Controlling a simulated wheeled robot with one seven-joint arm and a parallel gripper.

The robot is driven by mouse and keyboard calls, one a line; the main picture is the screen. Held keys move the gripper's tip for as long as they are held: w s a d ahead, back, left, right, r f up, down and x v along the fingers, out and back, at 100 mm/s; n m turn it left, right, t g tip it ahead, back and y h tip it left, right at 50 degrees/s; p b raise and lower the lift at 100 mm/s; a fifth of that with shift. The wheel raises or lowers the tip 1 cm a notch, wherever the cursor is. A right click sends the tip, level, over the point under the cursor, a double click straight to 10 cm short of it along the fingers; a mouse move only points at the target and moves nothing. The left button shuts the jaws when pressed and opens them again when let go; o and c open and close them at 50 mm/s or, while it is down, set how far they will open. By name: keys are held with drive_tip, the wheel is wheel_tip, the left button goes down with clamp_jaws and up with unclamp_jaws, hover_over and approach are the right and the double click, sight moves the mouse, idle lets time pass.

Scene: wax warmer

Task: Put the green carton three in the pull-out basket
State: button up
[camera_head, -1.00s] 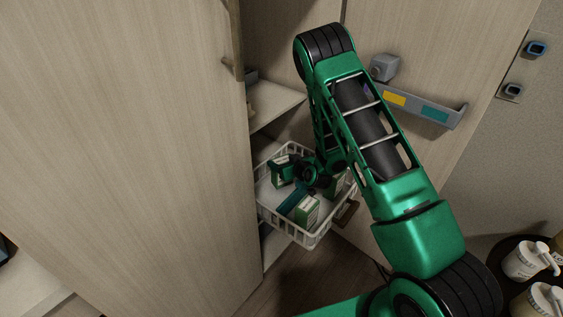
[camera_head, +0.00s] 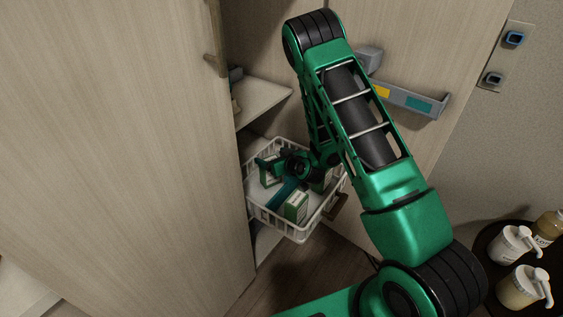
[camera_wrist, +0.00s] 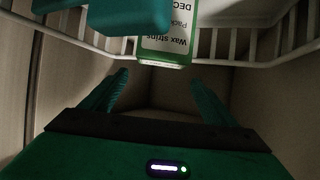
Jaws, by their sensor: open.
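The white wire pull-out basket (camera_head: 301,233) stands out from the cabinet; its rim (camera_wrist: 222,52) crosses the wrist view. I cannot tell which is carton three. A carton lettered "Wax strips" (camera_wrist: 168,40) is just beyond the fingertips.
A blurred teal block (camera_wrist: 105,15) shows at the top of the wrist view. A tall cabinet door (camera_head: 120,150) is close on the left, and a shelf (camera_head: 262,103) is above the basket. A grey door rack (camera_head: 410,101) and a dark round table with pump bottles (camera_head: 516,245) are right.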

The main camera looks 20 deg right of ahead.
drive_tip(key=v, duration=0.9)
drive_tip(key=shift+s, duration=0.15)
drive_tip(key=shift+r, duration=0.15)
drive_tip(key=s+a+r+n+g+y, duration=0.2)
drive_tip(key=s+r+n+g+y, duration=0.1)
drive_tip(key=s+r, duration=0.3)
drive_tip(key=s+d+r+m+g+h, duration=0.2)
drive_tip(key=s+d+r+m+g, duration=0.1)
drive_tip(key=s, duration=0.8)
drive_tip(key=s+d+r+m+g+h, duration=0.1)
drive_tip(key=s+d+r+m+g, duration=0.2)
drive_tip(key=s, duration=0.8)
drive_tip(key=s+d+r+m+g+h, duration=0.2)
drive_tip(key=s+d+r+m, duration=0.4)
drive_tip(key=s+d+r, duration=0.4)
drive_tip(key=shift+s+d+g+h, duration=0.3)
drive_tip(key=shift+s+d+g, duration=0.2)
drive_tip(key=shift+s+g, duration=0.4)
